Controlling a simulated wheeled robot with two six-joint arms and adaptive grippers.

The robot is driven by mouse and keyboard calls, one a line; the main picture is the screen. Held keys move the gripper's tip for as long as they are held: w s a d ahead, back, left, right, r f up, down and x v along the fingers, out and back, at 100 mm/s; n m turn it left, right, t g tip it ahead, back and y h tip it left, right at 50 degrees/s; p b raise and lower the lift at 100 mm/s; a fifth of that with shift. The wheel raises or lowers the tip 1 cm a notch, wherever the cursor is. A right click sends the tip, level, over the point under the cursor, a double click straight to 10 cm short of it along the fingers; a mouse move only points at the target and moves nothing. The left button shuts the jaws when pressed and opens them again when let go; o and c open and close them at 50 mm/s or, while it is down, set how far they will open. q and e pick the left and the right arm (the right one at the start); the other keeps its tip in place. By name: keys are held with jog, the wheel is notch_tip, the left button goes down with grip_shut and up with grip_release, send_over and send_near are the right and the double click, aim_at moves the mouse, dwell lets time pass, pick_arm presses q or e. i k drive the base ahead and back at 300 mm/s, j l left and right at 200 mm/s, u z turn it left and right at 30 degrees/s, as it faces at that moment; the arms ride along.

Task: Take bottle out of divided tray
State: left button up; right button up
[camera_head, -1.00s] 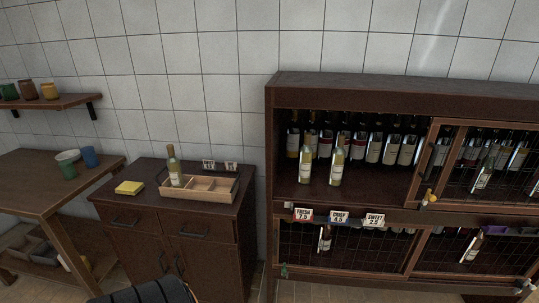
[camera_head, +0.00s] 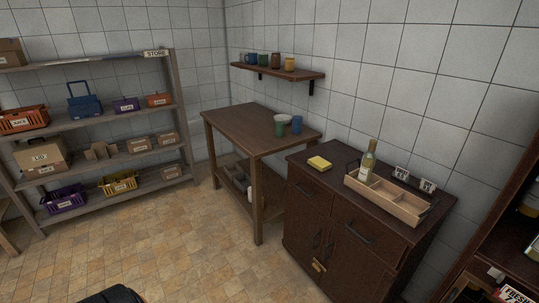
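The other compartments look empty. The tray has a dark handle and sits on a dark wooden cabinet (camera_head: 325,200) at the right of the head view. Neither of my grippers shows in the head view. Only a dark part of my own body is at the bottom edge.
A yellow sponge-like block (camera_head: 319,163) lies left of the tray, and two small signs (camera_head: 401,173) stand behind it. A wooden table (camera_head: 262,128) with cups stands left of the cabinet. Shelves (camera_head: 110,123) with baskets and boxes line the left wall. The tiled floor (camera_head: 180,250) between is clear.

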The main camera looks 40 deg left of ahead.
aim_at(367, 165)
jog(key=u, duration=0.4)
jog(key=i+j+z, duration=0.1)
jog(key=j, duration=0.2)
jog(key=i+j, duration=0.2)
jog(key=i+j+z, duration=0.15)
jog(key=j, duration=0.25)
jog(key=i+j+z, duration=0.1)
jog(key=j, duration=0.25)
jog(key=i, duration=0.05)
